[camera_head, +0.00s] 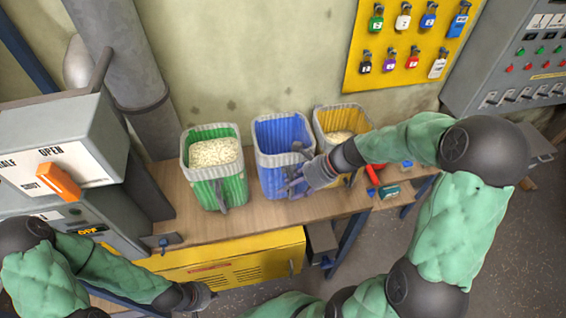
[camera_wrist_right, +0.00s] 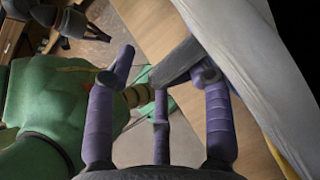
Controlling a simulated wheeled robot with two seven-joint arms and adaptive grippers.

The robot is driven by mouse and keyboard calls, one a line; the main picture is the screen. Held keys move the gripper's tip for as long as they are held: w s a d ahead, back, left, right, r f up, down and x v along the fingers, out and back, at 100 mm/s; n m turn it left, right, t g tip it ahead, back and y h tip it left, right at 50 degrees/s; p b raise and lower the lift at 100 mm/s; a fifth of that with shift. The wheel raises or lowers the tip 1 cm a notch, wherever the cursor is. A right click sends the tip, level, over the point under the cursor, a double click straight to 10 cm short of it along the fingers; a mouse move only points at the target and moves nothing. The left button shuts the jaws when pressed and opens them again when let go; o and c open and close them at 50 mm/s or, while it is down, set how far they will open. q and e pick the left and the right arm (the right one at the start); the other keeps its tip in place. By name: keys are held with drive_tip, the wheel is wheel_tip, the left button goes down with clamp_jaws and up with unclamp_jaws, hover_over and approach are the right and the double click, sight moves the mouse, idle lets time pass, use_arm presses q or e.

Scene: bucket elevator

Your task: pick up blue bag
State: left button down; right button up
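The blue bag (camera_head: 270,172) stands on the wooden bench between a green bag and a yellow bag. Its inside looks mostly empty from above. My right gripper (camera_head: 298,172) is at the bag's front right side and hides part of it. In the right wrist view, its purple fingers (camera_wrist_right: 165,85) are spread apart. A dark grey strap (camera_wrist_right: 175,65) reaches between them, beside a pale surface, and I cannot tell whether a finger touches it. My left gripper (camera_head: 198,297) is low at the left, away from the bags, and its fingers are too unclear to judge.
The green bag (camera_head: 232,188) and yellow bag (camera_head: 351,180) hold pale grains. Red and green tools (camera_head: 388,191) lie on the bench at right. A grey control box (camera_head: 60,140) stands at left, and a yellow cabinet (camera_head: 230,258) sits below the bench.

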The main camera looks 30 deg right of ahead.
clamp_jaws()
drive_tip(key=shift+r, duration=0.15)
